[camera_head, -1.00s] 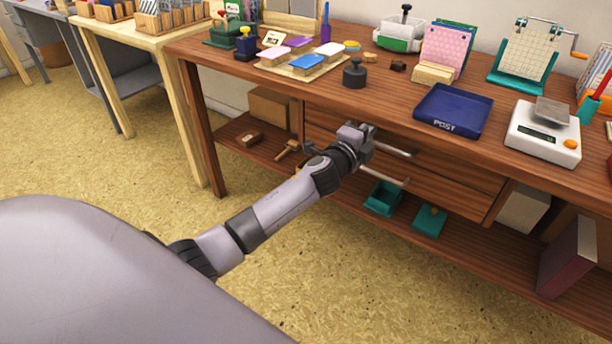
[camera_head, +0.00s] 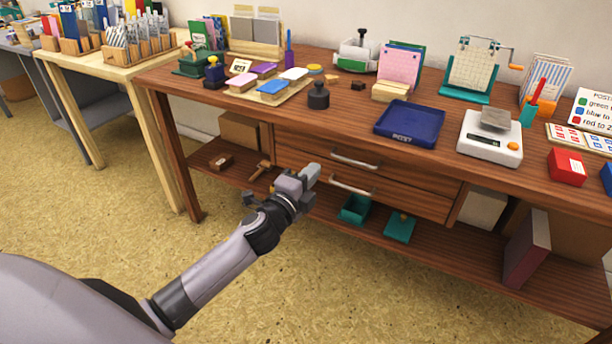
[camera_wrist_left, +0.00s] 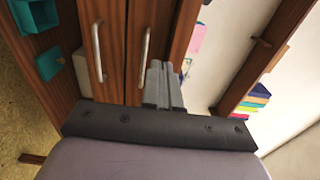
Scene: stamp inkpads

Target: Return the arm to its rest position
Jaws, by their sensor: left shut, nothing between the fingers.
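My left gripper (camera_head: 308,174) is in front of the wooden desk (camera_head: 285,125), just left of the two drawer handles in the head view. It is shut and empty. In the left wrist view its fingers (camera_wrist_left: 162,85) are together, with the drawer fronts (camera_wrist_left: 115,50) behind them. The fingers look apart from the upper handle (camera_head: 355,161) and the lower handle (camera_head: 352,187). Both drawers look shut. My right gripper is in neither view.
On the desk are coloured inkpads (camera_head: 272,87), a black weight (camera_head: 318,95), a blue POST tray (camera_head: 438,118) and a white scale (camera_head: 490,140). Teal boxes (camera_head: 355,208) stand on the lower shelf. The floor (camera_head: 330,290) in front is clear.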

